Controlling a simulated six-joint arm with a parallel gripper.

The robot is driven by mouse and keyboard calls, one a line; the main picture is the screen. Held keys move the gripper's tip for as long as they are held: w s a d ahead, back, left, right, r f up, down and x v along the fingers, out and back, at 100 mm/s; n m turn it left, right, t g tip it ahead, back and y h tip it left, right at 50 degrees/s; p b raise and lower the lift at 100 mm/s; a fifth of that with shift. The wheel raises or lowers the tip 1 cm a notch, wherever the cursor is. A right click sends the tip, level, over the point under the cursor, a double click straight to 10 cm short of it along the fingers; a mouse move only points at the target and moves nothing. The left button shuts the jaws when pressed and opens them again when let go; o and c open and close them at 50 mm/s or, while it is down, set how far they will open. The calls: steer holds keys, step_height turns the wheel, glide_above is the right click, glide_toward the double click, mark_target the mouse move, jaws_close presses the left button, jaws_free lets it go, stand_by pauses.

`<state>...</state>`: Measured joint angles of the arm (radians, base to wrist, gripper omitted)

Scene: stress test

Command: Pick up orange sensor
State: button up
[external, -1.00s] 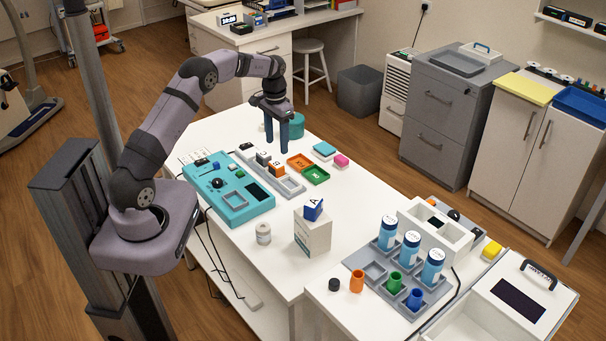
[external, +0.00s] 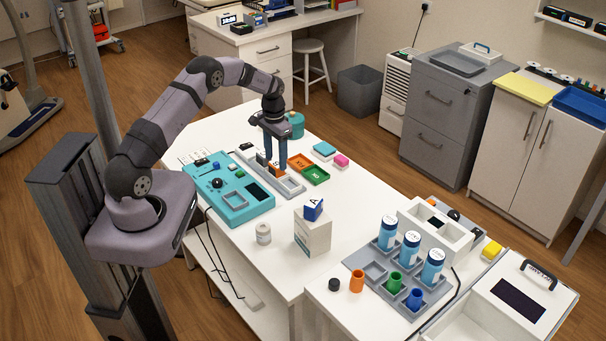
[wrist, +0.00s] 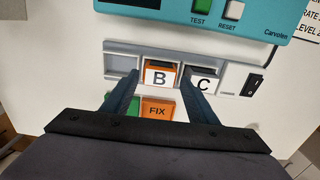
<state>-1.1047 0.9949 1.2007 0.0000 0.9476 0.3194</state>
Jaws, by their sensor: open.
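The orange sensor (wrist: 160,80), a small orange block with a white label reading "B", stands in a slot of the grey rack (wrist: 122,63). In the external view the orange sensor (external: 276,173) is partly covered by the fingers. My gripper (wrist: 161,76) is open, with its two blue fingers on either side of the sensor in the wrist view. A gap shows on each side, and I cannot tell any contact. In the external view my gripper (external: 276,167) points down over the rack.
A block labelled "C" (wrist: 203,80) sits in the rack close to the right finger. An orange tray labelled "FIX" (wrist: 157,110) and a green tray (external: 316,175) lie beside the rack. The teal console (external: 229,196) and white box (external: 313,233) stand nearby.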

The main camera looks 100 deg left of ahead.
steer(key=shift+f, duration=0.8)
steer(key=c, duration=0.9)
steer(key=shift+r, duration=0.1)
